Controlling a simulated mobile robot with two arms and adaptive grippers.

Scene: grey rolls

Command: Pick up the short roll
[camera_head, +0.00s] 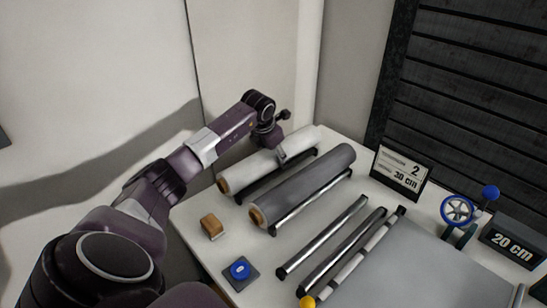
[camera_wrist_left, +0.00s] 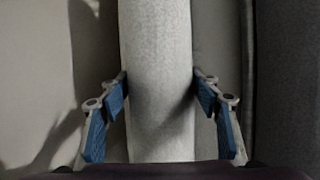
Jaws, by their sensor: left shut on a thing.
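A pale, off-white roll (camera_head: 250,172) with a brown core end lies at the back left of the white table. A darker grey roll (camera_head: 305,185) lies parallel in front of it. I cannot tell clearly from length which is the short one. My left gripper (camera_head: 281,152) reaches down over the pale roll toward its far half. In the left wrist view the pale roll (camera_wrist_left: 158,120) runs between the blue-padded fingers of the gripper (camera_wrist_left: 160,80), one at each side, closed on it. The roll's underside is hidden. My right gripper is out of view.
Metal bars (camera_head: 323,236) lie in front of the rolls. A wooden block (camera_head: 212,226) and a blue button (camera_head: 240,270) are at the left edge. Signs reading 30 cm (camera_head: 400,174) and 20 cm (camera_head: 512,244) and a blue-spoked wheel (camera_head: 457,210) stand right. A wall is behind.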

